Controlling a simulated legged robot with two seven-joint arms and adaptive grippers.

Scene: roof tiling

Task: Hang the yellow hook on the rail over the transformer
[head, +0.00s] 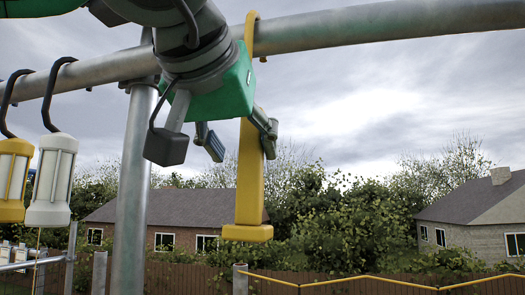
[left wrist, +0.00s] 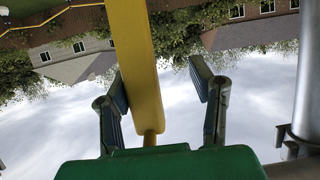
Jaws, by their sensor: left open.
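The yellow hook (head: 250,185) hangs upright from the grey rail (head: 385,27), its curved top over the pipe and its wide foot at the bottom. My left gripper (head: 243,150), with a green body, is open at the upper part of the hook's shaft, below the rail. In the left wrist view the yellow hook (left wrist: 136,65) runs between the spread fingers of my left gripper (left wrist: 157,75), closer to the left finger, with a gap to the right one. No transformer can be made out. My right gripper is not in view.
A yellow lantern (head: 13,180) and a white lantern (head: 52,182) hang on black hooks from the rail at the left. A grey upright post (head: 132,190) stands between them and the yellow hook. Houses, bushes and a fence lie behind. The space right of the hook is clear.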

